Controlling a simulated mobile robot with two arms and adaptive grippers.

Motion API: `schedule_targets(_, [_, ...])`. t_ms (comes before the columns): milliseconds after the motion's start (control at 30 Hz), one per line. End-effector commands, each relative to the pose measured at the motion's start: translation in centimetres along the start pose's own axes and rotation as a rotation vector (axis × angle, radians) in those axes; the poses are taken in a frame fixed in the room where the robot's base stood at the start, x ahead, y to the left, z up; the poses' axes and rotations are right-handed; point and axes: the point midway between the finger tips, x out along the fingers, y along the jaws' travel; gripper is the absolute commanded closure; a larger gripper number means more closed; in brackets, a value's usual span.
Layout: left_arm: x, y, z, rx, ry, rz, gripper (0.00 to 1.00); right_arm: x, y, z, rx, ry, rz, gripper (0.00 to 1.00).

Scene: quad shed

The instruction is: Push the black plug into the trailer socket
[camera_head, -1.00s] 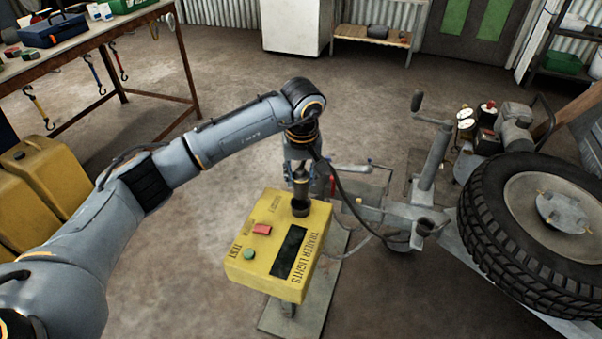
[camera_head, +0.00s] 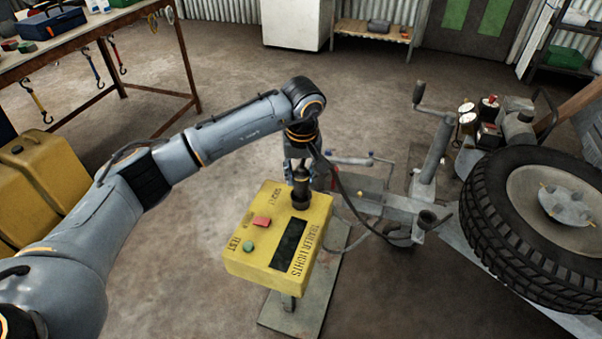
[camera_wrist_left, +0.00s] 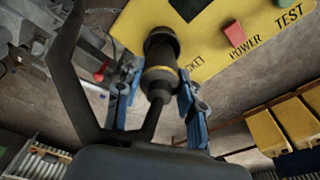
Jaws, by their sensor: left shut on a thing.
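The black plug (camera_head: 300,178) is upright between the fingers of my left gripper (camera_head: 303,168), which is shut on it. In the left wrist view the blue-tipped fingers of the gripper (camera_wrist_left: 158,88) flank the plug (camera_wrist_left: 158,75), and its cable runs back toward the wrist. The trailer socket (camera_head: 301,199) is a dark cylinder on the yellow TRAILER LIGHTS box (camera_head: 262,262). It also shows in the left wrist view (camera_wrist_left: 160,42). Plug and socket are in line and appear to meet; I cannot tell how deep the plug sits. My right gripper is out of view.
The box has a red POWER button (camera_head: 262,222) and a green TEST button (camera_head: 248,246), and stands on a metal base plate (camera_head: 318,300). The trailer tongue and a large tyre (camera_head: 520,240) are to the right. Yellow containers (camera_head: 45,180) stand at left.

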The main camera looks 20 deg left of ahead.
Motion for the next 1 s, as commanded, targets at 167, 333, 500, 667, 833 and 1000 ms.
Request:
schedule_targets(167, [-0.04, 0.01, -0.02, 0.000, 0.001, 0.000, 0.96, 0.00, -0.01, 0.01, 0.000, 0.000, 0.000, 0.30])
schedule_targets(333, [-0.04, 0.01, -0.01, 0.000, 0.001, 0.000, 0.96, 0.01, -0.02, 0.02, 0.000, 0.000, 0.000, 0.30])
schedule_targets(500, [-0.02, 0.00, 0.04, 0.001, 0.000, 0.000, 0.96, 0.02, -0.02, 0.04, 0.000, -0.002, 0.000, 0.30])
schedule_targets(667, [-0.02, 0.01, 0.08, 0.001, 0.000, 0.000, 0.96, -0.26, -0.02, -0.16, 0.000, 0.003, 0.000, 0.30])
schedule_targets(833, [-0.04, 0.02, 0.08, 0.000, 0.000, 0.001, 0.96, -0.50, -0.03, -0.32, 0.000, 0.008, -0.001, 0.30])
schedule_targets(1000, [-0.04, 0.02, 0.07, 0.000, 0.000, 0.001, 0.96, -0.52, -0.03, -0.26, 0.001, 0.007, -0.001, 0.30])
